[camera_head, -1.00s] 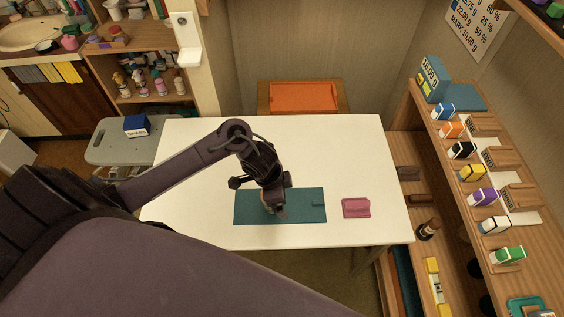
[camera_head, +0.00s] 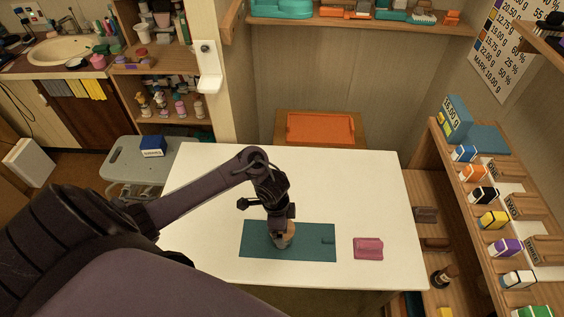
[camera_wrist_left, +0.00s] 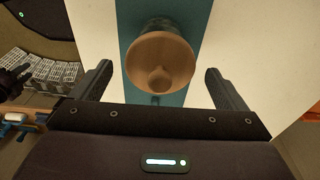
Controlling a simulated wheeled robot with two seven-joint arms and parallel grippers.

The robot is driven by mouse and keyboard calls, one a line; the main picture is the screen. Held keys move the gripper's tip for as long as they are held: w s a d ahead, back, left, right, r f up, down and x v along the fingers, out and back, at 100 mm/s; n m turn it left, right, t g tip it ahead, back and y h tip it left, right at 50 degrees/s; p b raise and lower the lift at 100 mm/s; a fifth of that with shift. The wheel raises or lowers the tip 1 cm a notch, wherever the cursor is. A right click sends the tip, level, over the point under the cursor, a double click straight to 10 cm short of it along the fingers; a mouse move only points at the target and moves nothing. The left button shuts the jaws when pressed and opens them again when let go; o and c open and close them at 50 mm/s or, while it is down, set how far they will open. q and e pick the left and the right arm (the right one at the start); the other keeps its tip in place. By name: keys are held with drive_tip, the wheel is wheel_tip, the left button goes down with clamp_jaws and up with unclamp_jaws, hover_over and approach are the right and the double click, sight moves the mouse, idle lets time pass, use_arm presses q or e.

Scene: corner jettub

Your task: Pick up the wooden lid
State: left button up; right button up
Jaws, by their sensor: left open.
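The round wooden lid (camera_wrist_left: 160,62) with its knob shows in the left wrist view, on top of a jar-like container whose sides are mostly hidden under it. In the head view the lid (camera_head: 287,237) is partly hidden behind my gripper, over the teal mat (camera_head: 257,241) on the white table. My left gripper (camera_wrist_left: 158,85) is open, with one finger to each side of the lid and a gap on both sides. In the head view my left gripper (camera_head: 281,226) is right above the lid. My right gripper is not in view.
A pink block (camera_head: 368,248) lies on the white table (camera_head: 385,205) right of the mat. A small teal piece (camera_head: 327,240) is on the mat's right part. A shelf with several small boxes (camera_head: 493,220) stands at the right. The table's back half is clear.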

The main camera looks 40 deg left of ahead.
use_arm(q)
drive_tip(key=c, duration=0.9)
drive_tip(key=shift+c, duration=0.8)
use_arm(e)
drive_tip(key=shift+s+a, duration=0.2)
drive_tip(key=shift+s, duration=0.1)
use_arm(q)
drive_tip(key=shift+r, duration=0.1)
drive_tip(key=shift+r, duration=0.6)
wheel_tip(320, 180, up, 19)
drive_tip(key=p, duration=0.8)
drive_tip(key=shift+f+p, duration=0.15)
drive_tip(key=shift+p, duration=0.25)
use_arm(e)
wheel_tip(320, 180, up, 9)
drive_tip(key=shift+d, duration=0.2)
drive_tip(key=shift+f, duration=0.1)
